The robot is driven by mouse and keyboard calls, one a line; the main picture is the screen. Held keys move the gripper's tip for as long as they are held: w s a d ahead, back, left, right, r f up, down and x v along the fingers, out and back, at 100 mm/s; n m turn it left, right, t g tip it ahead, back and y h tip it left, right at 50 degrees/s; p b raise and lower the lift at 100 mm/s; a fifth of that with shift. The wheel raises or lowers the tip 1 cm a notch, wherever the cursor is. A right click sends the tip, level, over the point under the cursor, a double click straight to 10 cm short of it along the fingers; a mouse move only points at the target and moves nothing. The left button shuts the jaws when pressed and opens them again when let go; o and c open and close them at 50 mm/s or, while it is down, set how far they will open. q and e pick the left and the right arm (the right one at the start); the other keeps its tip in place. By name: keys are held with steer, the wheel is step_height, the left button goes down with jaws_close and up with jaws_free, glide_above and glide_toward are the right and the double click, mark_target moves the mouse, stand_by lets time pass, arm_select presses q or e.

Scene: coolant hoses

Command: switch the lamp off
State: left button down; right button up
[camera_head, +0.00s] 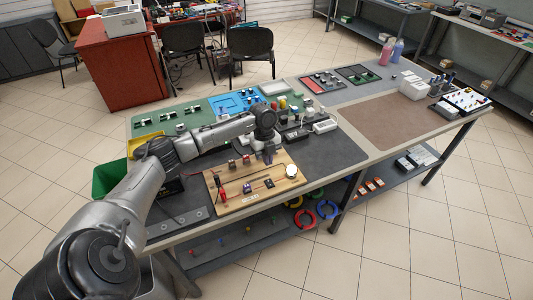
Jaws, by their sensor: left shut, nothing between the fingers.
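A light wooden board (238,204) lies on the dark mat near the bench's front edge. A round whitish thing (292,171), which looks like the lamp, stands at the board's right end; I cannot tell whether it is lit. A small dark part (269,183), perhaps the switch, sits left of it. Red and black parts (224,194) stand at the board's left end. My left gripper (268,158) points down over the board's back part, up and left of the whitish thing. It is shut and empty. Contact with the board is not clear. My right gripper is out of view.
Small dark and red parts (246,160) stand at the board's back edge by my gripper. A blue tray (236,103) and a white box-like device (325,126) lie behind. A brown mat (385,122) to the right is mostly clear. Coloured rings (327,209) lie on the lower shelf.

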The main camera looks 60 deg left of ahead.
mark_target(268, 181)
arm_select(q)
steer(key=x, duration=0.4)
steer(key=b+x, duration=0.1)
steer(key=x, duration=0.2)
steer(key=shift+a+f, duration=0.1)
steer(key=shift+a, duration=0.3)
steer(key=shift+a+f, duration=0.1)
steer(key=shift+f, duration=0.7)
steer(key=shift+a+f, duration=0.1)
steer(key=shift+f, duration=0.25)
steer(key=shift+a, duration=0.1)
steer(key=shift+r, duration=0.1)
